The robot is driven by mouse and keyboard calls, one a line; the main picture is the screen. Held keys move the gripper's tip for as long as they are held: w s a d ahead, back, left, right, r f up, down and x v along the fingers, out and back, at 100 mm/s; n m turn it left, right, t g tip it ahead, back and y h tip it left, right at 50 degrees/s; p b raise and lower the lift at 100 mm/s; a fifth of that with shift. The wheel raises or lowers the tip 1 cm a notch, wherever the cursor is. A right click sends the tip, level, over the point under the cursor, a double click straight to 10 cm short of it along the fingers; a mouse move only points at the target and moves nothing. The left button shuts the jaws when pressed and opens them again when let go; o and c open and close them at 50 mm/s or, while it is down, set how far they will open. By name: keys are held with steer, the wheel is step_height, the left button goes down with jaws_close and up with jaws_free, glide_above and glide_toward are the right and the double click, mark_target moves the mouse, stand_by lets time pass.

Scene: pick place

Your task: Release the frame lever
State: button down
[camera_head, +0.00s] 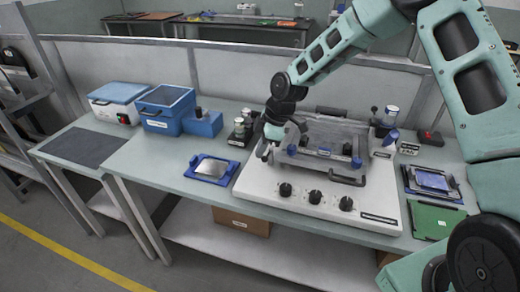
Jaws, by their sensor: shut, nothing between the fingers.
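A white machine base (270,196) with several black knobs on its front part sits on the pale green workbench. On it is a metal frame (320,172) with blue knobs and a dark handle (349,181) at its front right. I cannot tell which part is the frame lever. My gripper (265,155) is shut and empty at the frame's left end, above the left part of the base. At this size I cannot tell whether it touches anything. My gripper and wrist hide part of the frame's left side.
A blue tray with a silver plate (212,170) lies left of the machine. Blue bins (165,105) and small jars (240,130) stand behind it. At right are a dark tray (432,181) and a green board (437,220). A partition (235,65) runs behind the bench.

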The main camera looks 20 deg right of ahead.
steer(key=a+r, duration=0.1)
steer(key=a, duration=0.3)
steer(key=b+v, duration=0.1)
steer(key=v, duration=0.9)
steer(key=shift+w, duration=0.35)
steer(key=shift+d+f, duration=0.1)
steer(key=s+a+r+m+h, duration=0.1)
steer(key=s+a, duration=0.2)
steer(key=s, duration=0.3)
steer(key=s+a+r+m+g, duration=0.1)
steer(key=s+a, duration=0.2)
steer(key=s, duration=0.3)
steer(key=s+a+r+m+h, duration=0.1)
steer(key=s+a, duration=0.1)
steer(key=s, duration=0.4)
steer(key=s+d+m+h, duration=0.1)
steer(key=s+m, duration=0.4)
steer(key=s, duration=1.2)
steer(key=shift+s+d+r, duration=0.15)
steer(key=shift+d, duration=0.55)
